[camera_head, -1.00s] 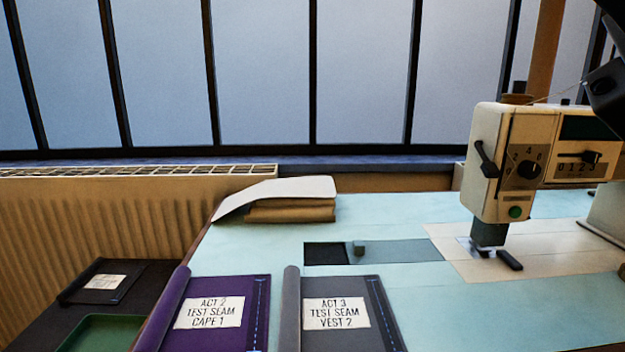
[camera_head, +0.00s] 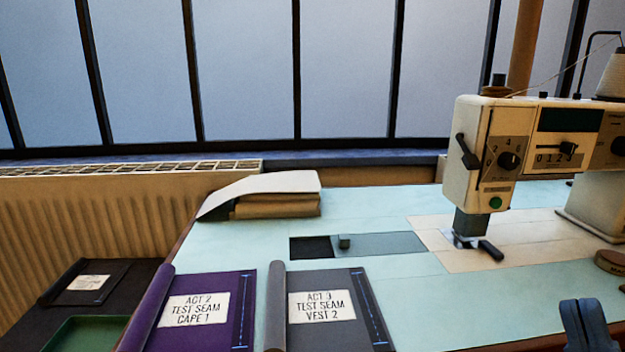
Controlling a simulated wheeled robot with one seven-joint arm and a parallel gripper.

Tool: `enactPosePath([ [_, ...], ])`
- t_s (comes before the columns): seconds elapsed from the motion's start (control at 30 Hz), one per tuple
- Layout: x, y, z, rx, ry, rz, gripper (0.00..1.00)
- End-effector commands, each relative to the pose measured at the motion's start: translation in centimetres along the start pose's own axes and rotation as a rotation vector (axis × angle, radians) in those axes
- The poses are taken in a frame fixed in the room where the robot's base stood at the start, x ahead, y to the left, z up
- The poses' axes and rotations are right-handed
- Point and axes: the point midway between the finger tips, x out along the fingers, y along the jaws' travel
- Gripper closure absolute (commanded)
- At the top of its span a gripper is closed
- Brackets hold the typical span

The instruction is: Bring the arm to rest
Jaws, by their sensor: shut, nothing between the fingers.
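My gripper (camera_head: 584,318) shows at the bottom right edge of the head view. Its two dark blue fingers point up side by side, close together, with nothing seen between them. The lower part of the gripper and most of my arm are out of the picture. The gripper shows in front of the pale blue table top (camera_head: 480,290), right of the grey folder and below the sewing machine in the picture. I cannot tell how high above the table it is.
The sewing machine (camera_head: 480,155) stands at the right, with a brown disc (camera_head: 612,261) nearby. A purple folder (camera_head: 236,290) and a grey folder (camera_head: 345,276) lie at the front. Folded cloth (camera_head: 275,207) lies at the back left. A green tray (camera_head: 85,335) is lower left.

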Motion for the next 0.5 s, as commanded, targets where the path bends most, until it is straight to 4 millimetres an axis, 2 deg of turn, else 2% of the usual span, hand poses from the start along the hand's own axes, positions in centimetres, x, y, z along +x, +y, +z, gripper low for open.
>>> enactPosePath([
  [0.03, -2.0, -0.7, 0.5, 0.071, -0.065, -0.046, 1.00],
  [0.23, -9.7, -2.4, 1.9, 0.331, -0.313, -0.191, 1.00],
  [0.5, -20.4, -2.4, 2.5, 0.608, -0.661, -0.354, 1.00],
])
